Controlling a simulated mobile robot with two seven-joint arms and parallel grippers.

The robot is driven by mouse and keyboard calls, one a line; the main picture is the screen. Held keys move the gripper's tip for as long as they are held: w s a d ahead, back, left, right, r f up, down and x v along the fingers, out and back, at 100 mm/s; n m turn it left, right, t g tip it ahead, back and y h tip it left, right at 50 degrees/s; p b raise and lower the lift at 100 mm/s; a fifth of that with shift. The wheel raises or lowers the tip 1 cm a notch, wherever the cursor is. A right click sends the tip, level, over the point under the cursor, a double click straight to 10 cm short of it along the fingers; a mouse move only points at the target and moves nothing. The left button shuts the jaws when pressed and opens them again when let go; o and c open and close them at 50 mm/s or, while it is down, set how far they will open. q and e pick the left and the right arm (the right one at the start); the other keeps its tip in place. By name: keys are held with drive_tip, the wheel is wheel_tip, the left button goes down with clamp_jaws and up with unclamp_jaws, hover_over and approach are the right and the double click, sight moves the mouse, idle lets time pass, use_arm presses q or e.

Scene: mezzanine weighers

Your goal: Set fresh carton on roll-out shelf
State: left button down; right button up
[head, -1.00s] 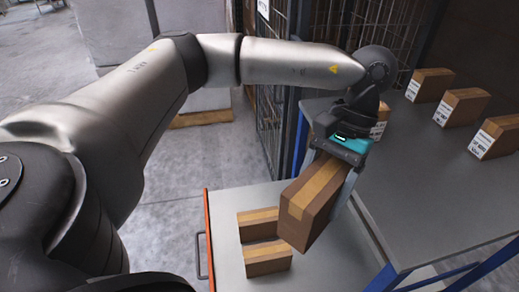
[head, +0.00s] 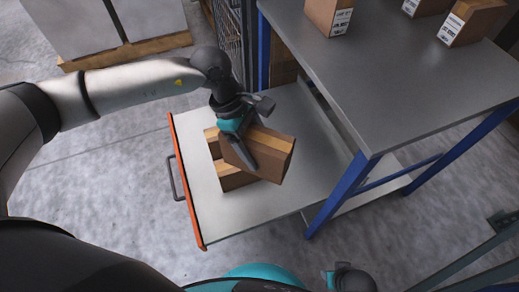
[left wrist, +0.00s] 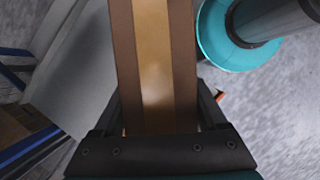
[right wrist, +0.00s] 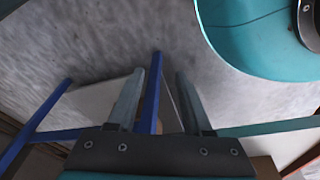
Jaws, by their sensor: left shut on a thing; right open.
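My left gripper (head: 240,147) is shut on a brown carton (head: 270,155) with a lighter tape strip. The held carton is tilted and hangs over the pulled-out roll-out shelf (head: 265,205); I cannot tell how far above. It fills the middle of the left wrist view (left wrist: 155,60) between the fingers. Two cartons on the shelf, a near one (head: 236,179) and a far one (head: 211,137), are partly hidden behind the held carton and gripper. My right gripper (right wrist: 158,95) is open and empty, with a blue post seen beyond its fingers.
The grey worktop (head: 400,85) with blue legs stands right of the shelf and bears several labelled cartons, one near its left edge (head: 330,15). The shelf has an orange front edge (head: 186,185) and a handle (head: 174,178). Bare shelf shows right of the cartons. A mesh cage stands behind.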

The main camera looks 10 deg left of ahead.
use_arm(q)
drive_tip(key=f+n, duration=0.1)
drive_tip(key=d+f+n+t+b, duration=0.1)
drive_tip(key=f+n, duration=0.2)
drive_tip(key=shift+d+f+n+t, duration=0.25)
drive_tip(key=shift+n+t, duration=0.05)
drive_tip(key=shift+f+b, duration=0.3)
drive_tip(key=shift+f, duration=0.05)
wheel_tip(320, 180, down, 17)
drive_tip(key=b, duration=0.7)
drive_tip(key=shift+r, duration=0.1)
use_arm(e)
drive_tip(key=w+a+r+t, duration=0.1)
drive_tip(key=w+r, duration=0.2)
drive_tip(key=r, duration=0.6)
drive_tip(key=w+a+r+t, duration=0.1)
drive_tip(key=w+r+t, duration=0.15)
drive_tip(key=r, duration=0.65)
use_arm(q)
drive_tip(key=shift+f+b, duration=0.7)
drive_tip(key=shift+f, duration=0.55)
use_arm(e)
drive_tip(key=shift+t+y, duration=0.75)
drive_tip(key=shift+y, duration=0.15)
drive_tip(key=shift+w+a+f, duration=0.3)
drive_tip(key=shift+w+a, duration=0.5)
drive_tip(key=shift+w+a+f, duration=0.3)
drive_tip(key=shift+w+a, duration=0.45)
drive_tip(key=shift+a, duration=0.05)
